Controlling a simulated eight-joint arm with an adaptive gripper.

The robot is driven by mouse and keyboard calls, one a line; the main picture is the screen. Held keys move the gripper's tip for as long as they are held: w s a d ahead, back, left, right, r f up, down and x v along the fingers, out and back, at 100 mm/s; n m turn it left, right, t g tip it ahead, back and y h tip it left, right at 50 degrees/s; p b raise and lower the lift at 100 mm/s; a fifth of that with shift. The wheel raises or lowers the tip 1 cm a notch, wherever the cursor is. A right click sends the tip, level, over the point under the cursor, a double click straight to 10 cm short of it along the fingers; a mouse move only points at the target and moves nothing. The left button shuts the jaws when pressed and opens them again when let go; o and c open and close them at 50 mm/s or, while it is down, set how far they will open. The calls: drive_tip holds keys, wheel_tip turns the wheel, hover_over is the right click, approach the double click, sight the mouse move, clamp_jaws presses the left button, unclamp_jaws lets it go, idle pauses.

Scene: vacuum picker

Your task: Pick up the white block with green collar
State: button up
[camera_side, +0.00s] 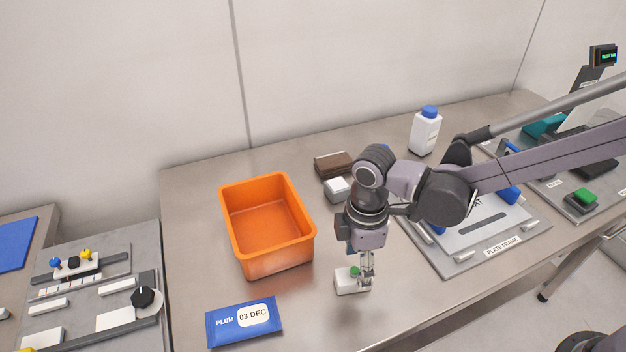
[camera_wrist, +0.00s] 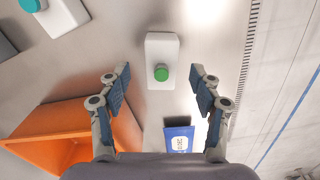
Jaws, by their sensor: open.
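The white block with green collar (camera_side: 346,284) lies on the metal table, to the right of the orange bin's front corner. In the wrist view the white block (camera_wrist: 162,52) sits ahead of and between the open fingers, with its round green part on top. My gripper (camera_side: 367,282) points down at the block's right part in the side view and partly covers it. I cannot tell whether a finger touches the block.
The orange bin (camera_side: 290,262) stands left of the block. A white-grey block (camera_side: 338,189), brown block (camera_side: 333,165) and white bottle (camera_side: 425,133) stand behind. A plate frame (camera_side: 466,262) lies right. Table in front is clear.

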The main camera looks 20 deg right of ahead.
sight(357, 271)
drive_tip(key=shift+s+f, duration=0.1)
drive_tip(key=shift+f, duration=1.8)
drive_tip(key=c, duration=1.3)
drive_tip(key=shift+r, duration=0.1)
